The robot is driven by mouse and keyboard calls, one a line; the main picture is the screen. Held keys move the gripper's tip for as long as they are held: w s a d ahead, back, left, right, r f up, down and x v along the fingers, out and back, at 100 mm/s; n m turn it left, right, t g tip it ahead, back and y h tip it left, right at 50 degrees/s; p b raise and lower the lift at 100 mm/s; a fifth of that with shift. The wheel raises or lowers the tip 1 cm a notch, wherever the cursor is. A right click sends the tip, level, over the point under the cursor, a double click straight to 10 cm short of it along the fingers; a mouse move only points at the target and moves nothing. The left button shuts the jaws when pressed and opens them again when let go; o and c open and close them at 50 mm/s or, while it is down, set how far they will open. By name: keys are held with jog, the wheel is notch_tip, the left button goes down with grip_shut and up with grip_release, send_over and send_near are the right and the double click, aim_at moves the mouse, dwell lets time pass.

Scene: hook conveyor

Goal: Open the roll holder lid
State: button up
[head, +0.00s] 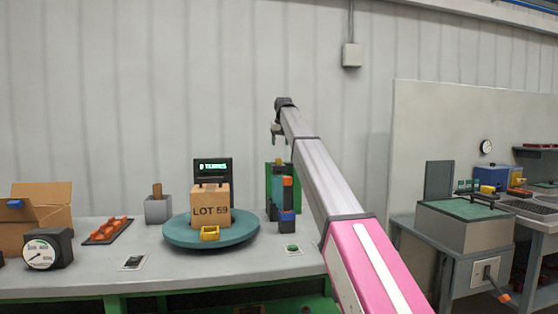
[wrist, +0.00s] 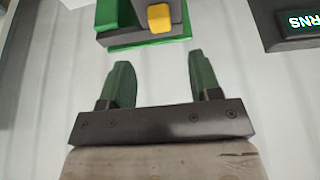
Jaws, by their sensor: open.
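A green and dark upright unit (head: 270,180) stands at the back of the left bench, with orange and blue parts on its front. It may be the roll holder; I cannot make out its lid or whether it is shut. In the wrist view, a dark and green body (wrist: 124,20) with a yellow block (wrist: 160,17) shows at the top edge, partly cut off; it seems to be the same unit. My gripper (wrist: 154,78) is open and empty, its green fingers apart from that body. In the head view my gripper (head: 280,139) hangs above the unit, small and partly hidden by my arm.
A turntable (head: 180,237) carries a LOT 59 carton (head: 210,207), left of the unit. A dark display (head: 212,171) stands behind it and shows in the wrist view (wrist: 290,22). A green button (head: 292,248) sits in front. The wall (head: 120,100) is close behind.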

aim_at(287, 164)
jog(key=x, duration=0.9)
jog(key=shift+w+f, duration=0.2)
jog(key=shift+f, duration=0.15)
grip_shut()
